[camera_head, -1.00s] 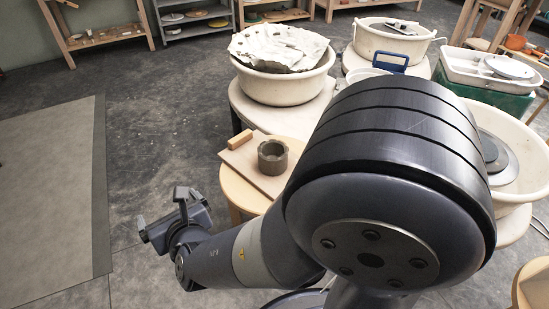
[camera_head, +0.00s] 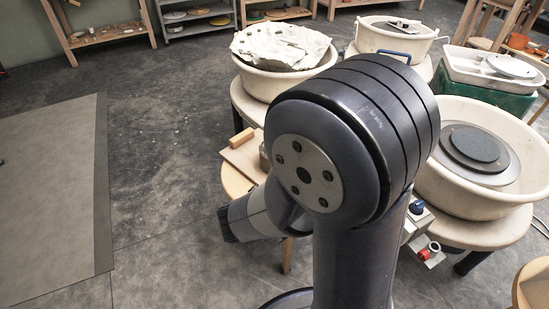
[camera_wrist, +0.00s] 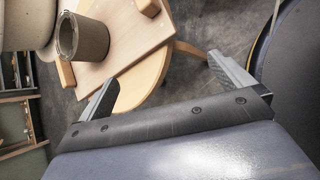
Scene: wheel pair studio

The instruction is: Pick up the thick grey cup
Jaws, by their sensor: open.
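The thick grey cup (camera_wrist: 92,40) shows at the upper left of the wrist view, with its open mouth turned to the left of the picture. It stands on a light board (camera_wrist: 122,36) on a round wooden stool (camera_wrist: 147,82). My gripper (camera_wrist: 163,68) is open and empty, its two fingers apart. The cup lies beyond and to the left of the left finger, outside the gap. In the head view, my arm hides nearly all of the cup, and my gripper is not visible.
A wooden block (camera_head: 241,137) lies on the board. A basin with a crumpled white cover (camera_head: 281,48) stands behind. A wheel basin (camera_head: 485,158) stands to the right of my arm. The floor to the left is open.

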